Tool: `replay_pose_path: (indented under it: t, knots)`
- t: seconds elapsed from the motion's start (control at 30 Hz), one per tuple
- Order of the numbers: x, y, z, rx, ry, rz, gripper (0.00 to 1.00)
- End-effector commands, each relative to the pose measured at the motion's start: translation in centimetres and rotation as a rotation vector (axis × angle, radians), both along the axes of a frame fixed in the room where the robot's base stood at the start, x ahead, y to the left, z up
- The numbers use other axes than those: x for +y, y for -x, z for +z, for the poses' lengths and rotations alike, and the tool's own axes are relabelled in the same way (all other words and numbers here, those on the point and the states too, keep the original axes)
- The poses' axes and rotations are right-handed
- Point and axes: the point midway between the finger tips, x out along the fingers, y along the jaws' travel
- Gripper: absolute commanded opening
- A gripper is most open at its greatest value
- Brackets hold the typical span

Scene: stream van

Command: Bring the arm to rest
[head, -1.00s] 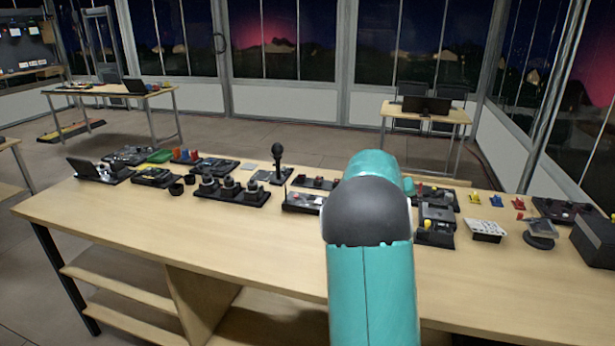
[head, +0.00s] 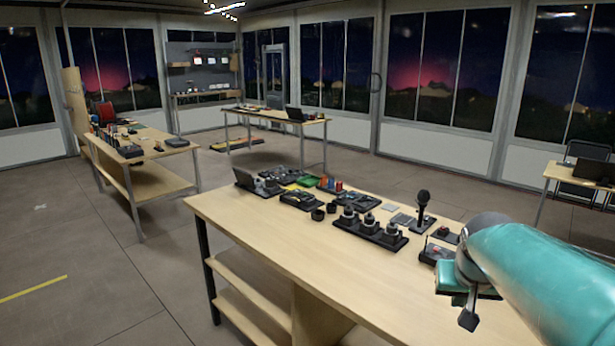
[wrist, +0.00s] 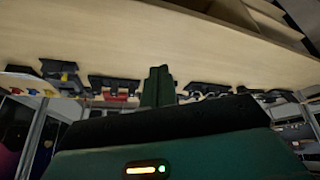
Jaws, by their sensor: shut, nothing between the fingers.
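My teal arm (head: 530,280) reaches in from the right edge of the head view, over the right part of the wooden table (head: 290,255). My gripper shows in the wrist view (wrist: 158,72) as dark green fingers set together, shut with nothing between them. The wrist view is upside down, with the table top above and small devices beyond the fingers. In the head view my arm's folded end hides part of the table's right side, and the fingertips are hard to make out there.
The table holds a row of three knobs (head: 372,232), a microphone (head: 422,208), a laptop-like device (head: 255,182) and a green tray (head: 308,181). Other tables stand at left (head: 150,180) and behind (head: 275,115).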

Motion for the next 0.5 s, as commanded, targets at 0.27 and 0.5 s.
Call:
replay_pose_path:
  t: [0.27, 0.5]
  knots:
    - [11.1, 7.8, -0.3, -0.028, -0.047, 0.203, 0.0]
    - [16.4, 13.5, -2.3, -0.032, -0.05, 0.327, 0.0]
